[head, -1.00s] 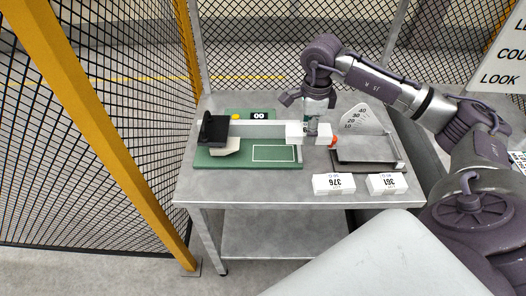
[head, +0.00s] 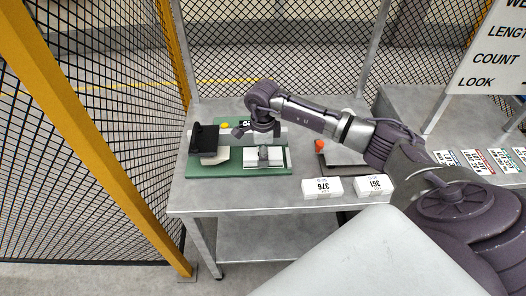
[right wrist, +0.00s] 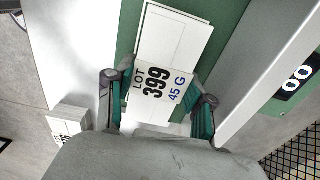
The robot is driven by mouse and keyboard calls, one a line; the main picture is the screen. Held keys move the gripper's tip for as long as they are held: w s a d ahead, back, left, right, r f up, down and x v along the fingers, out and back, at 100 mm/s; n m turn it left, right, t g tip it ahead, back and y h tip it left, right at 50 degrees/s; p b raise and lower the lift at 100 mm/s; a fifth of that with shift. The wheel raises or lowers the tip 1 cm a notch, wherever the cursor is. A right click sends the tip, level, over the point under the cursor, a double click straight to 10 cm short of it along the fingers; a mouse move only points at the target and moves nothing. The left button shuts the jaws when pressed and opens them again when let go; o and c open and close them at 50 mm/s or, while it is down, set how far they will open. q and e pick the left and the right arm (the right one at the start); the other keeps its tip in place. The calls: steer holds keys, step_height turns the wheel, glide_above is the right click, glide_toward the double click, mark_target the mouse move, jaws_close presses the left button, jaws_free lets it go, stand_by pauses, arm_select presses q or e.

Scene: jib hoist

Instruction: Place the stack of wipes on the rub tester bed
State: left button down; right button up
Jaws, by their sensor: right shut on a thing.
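The stack of wipes (head: 252,161) is a white block with a label reading LOT 399, 45 G; it also shows in the right wrist view (right wrist: 176,38). My right gripper (head: 264,153) is shut on it from above, one finger on each side of the label in the right wrist view (right wrist: 156,105). The stack is over the right part of the green rub tester bed (head: 240,171), where the white outline was visible. I cannot tell if it touches the bed. The tester's black block (head: 206,138) is just left of it. My left gripper is not in view.
Two white stacks, 376 (head: 322,188) and 361 (head: 370,186), stand at the front right of the grey table (head: 240,203). A tray with a red knob (head: 319,146) is behind them. A yellow post (head: 105,125) and mesh fence stand left.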

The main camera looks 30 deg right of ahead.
steer(key=shift+f, duration=0.1)
steer(key=o, duration=1.3)
steer(key=shift+r, duration=0.45)
step_height(320, 180, up, 11)
steer(key=shift+r+b, duration=0.2)
steer(key=shift+b, duration=0.9)
